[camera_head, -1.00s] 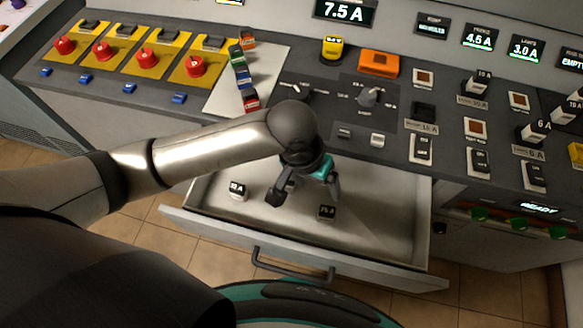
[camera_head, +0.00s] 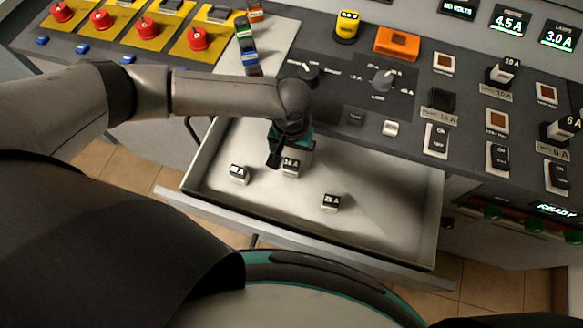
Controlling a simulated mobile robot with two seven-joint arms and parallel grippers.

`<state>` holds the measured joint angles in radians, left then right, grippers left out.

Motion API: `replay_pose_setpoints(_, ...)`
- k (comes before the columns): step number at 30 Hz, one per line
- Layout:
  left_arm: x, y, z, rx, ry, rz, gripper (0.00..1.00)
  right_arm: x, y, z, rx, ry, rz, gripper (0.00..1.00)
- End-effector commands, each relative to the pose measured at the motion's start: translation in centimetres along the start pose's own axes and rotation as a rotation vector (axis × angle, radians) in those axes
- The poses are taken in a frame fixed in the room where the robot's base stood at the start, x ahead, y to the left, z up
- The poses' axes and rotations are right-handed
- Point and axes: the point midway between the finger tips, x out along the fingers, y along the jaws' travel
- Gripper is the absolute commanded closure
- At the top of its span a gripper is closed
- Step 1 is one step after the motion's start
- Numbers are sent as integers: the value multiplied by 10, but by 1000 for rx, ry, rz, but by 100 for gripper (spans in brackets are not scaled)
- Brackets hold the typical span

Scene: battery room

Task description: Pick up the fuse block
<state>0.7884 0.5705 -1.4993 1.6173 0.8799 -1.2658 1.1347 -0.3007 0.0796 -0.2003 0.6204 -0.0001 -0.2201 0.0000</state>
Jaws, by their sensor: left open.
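Several small fuse blocks with black labelled tops stand in an open, light grey drawer (camera_head: 385,222). One block (camera_head: 239,174) is at the left, with a label I cannot read for sure. A block that seems to read 16 A (camera_head: 290,167) is in the middle, and a 25 A block (camera_head: 331,202) is nearer the drawer front. My left gripper (camera_head: 288,158) points down into the drawer, open, with its fingers around or just above the middle block. I cannot tell whether they touch it. The gripper hides part of that block. My right gripper is not in view.
The console panel above the drawer carries an orange box (camera_head: 396,43), a yellow block (camera_head: 347,26), a rotary knob (camera_head: 382,79), switches and fuse sockets. Red knobs on yellow plates (camera_head: 196,38) are at the left.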

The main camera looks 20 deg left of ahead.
Motion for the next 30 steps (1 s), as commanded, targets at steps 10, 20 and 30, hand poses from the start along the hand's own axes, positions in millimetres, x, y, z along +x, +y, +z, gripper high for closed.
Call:
replay_pose_setpoints(10, 37, -2, -6, 1, 0, -2, 15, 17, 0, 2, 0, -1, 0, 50)
replay_pose_setpoints(20, 58, -2, -7, 1, 1, 0, 15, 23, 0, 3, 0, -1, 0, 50)
replay_pose_setpoints(30, 58, -2, -7, 1, 1, 0, 39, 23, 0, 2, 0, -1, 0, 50)
